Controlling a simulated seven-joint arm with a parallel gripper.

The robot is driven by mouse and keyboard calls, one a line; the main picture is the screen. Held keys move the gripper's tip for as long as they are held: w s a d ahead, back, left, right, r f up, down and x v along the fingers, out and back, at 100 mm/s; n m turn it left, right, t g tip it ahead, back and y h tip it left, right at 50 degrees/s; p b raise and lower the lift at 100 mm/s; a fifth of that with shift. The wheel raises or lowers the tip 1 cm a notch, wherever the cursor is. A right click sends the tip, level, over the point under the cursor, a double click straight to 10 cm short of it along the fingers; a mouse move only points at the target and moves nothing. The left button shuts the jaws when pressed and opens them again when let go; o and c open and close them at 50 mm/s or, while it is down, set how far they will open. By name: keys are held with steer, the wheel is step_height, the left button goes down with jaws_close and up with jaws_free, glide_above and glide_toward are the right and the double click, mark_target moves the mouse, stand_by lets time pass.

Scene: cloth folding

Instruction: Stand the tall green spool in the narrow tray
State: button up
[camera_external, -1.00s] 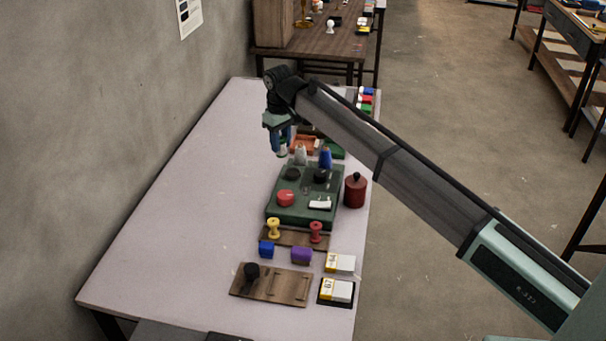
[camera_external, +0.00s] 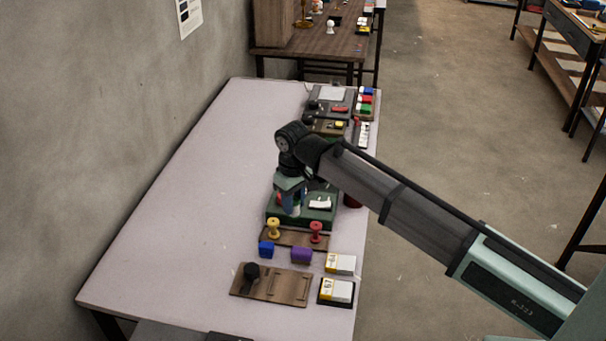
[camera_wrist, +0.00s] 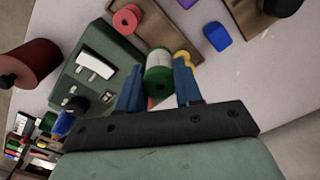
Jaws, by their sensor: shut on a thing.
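In the external view the arm and fingers largely hide the spool, held over the left part of the green board. The narrow wooden tray (camera_external: 294,239) lies just in front of that board. A yellow spool (camera_external: 273,228) stands at its left end and a red spool (camera_external: 316,231) at its right. The wrist view also shows the tray (camera_wrist: 157,27), beyond the held spool.
The green board (camera_external: 283,221) carries a white piece (camera_external: 320,203). A dark red canister (camera_wrist: 32,64) stands beside it. A blue block (camera_external: 266,249) and purple block (camera_external: 301,255) sit before the tray. A wooden board with a black knob (camera_external: 251,270) lies nearer. The table's left side is clear.

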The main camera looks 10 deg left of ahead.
step_height(320, 180, down, 9)
steer(key=shift+r, duration=0.1)
stand_by(0.4)
steer(key=o, duration=1)
step_height(320, 180, up, 12)
stand_by(0.4)
